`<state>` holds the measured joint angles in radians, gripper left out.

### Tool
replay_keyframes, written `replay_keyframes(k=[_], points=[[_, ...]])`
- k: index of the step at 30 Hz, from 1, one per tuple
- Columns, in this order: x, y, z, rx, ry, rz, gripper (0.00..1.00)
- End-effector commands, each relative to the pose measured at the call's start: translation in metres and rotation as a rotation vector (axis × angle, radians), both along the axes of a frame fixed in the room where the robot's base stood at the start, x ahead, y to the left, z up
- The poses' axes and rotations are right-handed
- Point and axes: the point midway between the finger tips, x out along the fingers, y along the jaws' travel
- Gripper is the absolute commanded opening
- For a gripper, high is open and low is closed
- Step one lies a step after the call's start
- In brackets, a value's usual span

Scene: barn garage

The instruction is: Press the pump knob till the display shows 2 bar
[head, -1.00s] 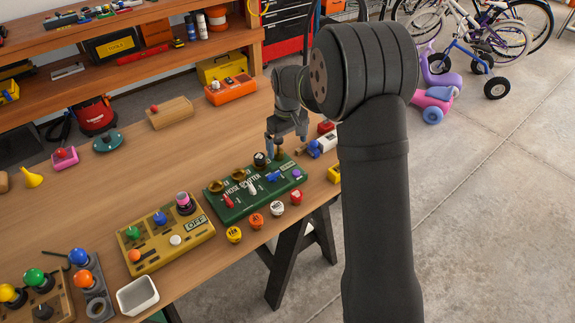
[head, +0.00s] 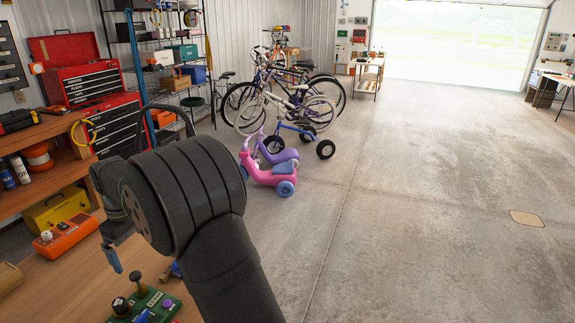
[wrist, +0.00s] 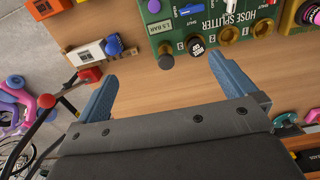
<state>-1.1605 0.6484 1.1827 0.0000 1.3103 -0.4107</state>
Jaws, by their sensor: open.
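The green hose splitter box (head: 158,312) stands on the workbench, partly cut off in the head view. It also shows at the top of the wrist view (wrist: 205,32). Its small display (wrist: 160,27) seems to read 1.5 BAR. A tall brass knob (head: 137,279), perhaps the pump knob, stands at its far edge; it shows in the wrist view (wrist: 165,61). A black-capped knob (wrist: 196,46) is beside it, and a purple knob (wrist: 154,6) is near the display. My gripper (wrist: 164,70) is open and empty, its fingers apart, above the bench beside the box.
A pink-purple scooter (head: 270,172) and bicycles stand on the floor.

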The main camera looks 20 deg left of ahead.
Motion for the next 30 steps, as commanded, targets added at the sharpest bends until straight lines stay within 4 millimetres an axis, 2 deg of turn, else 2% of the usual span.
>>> replay_keyframes(k=[1, 2, 15, 16, 30], points=[[0.0, 0.0, -0.0002, 0.0, 0.0, 0.0, 0.96], [0.0, 0.0, -0.0002, 0.0, 0.0, 0.0, 0.9], [0.0, 0.0, -0.0005, 0.0, 0.0, 0.0, 0.04], [0.0, 0.0, -0.0005, 0.0, 0.0, 0.0, 0.0], [0.0, 0.0, -0.0005, 0.0, 0.0, 0.0, 0.0]])
